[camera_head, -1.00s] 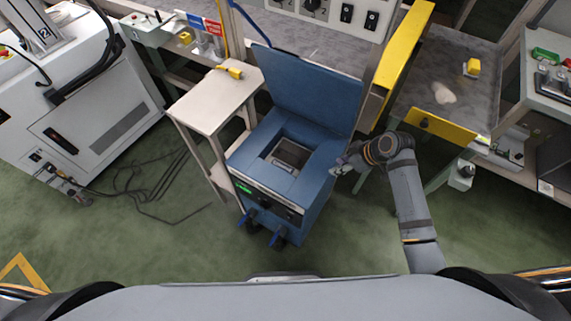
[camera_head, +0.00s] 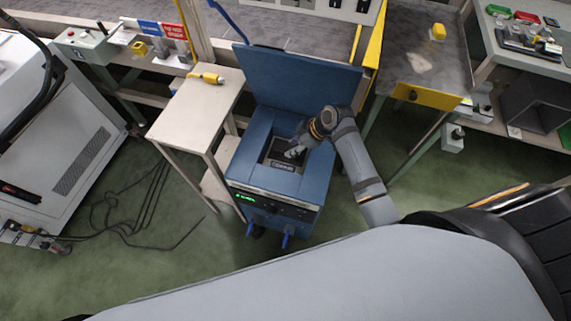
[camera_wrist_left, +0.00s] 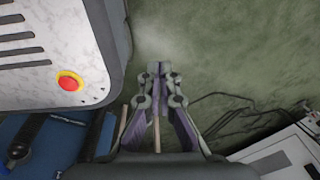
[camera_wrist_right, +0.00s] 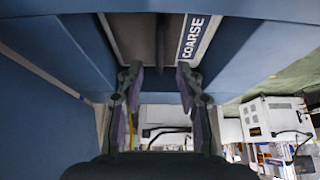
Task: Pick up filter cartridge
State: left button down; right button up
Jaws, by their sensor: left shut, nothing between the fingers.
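The filter cartridge (camera_head: 282,165) sits in the square recess on top of the blue machine (camera_head: 260,127), whose lid is raised. My right gripper (camera_head: 294,152) is over the recess. In its wrist view my right gripper (camera_wrist_right: 158,80) is open and empty, fingers either side of the bar's line and apart from it. My left gripper (camera_wrist_left: 159,72) is shut and empty over green floor; the head view does not show it.
The raised blue lid (camera_head: 295,80) stands behind the recess. A small beige table (camera_head: 195,105) with a yellow tool (camera_head: 207,78) stands to the left. A grey-topped conveyor (camera_head: 407,55) with a yellow end plate (camera_head: 425,97) is at right. Cables lie on the floor at left.

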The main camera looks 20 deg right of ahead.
aim_at(286, 162)
jog(key=shift+x, duration=2.7)
jog(key=shift+d, duration=0.1)
jog(key=shift+c, duration=0.5)
grip_shut()
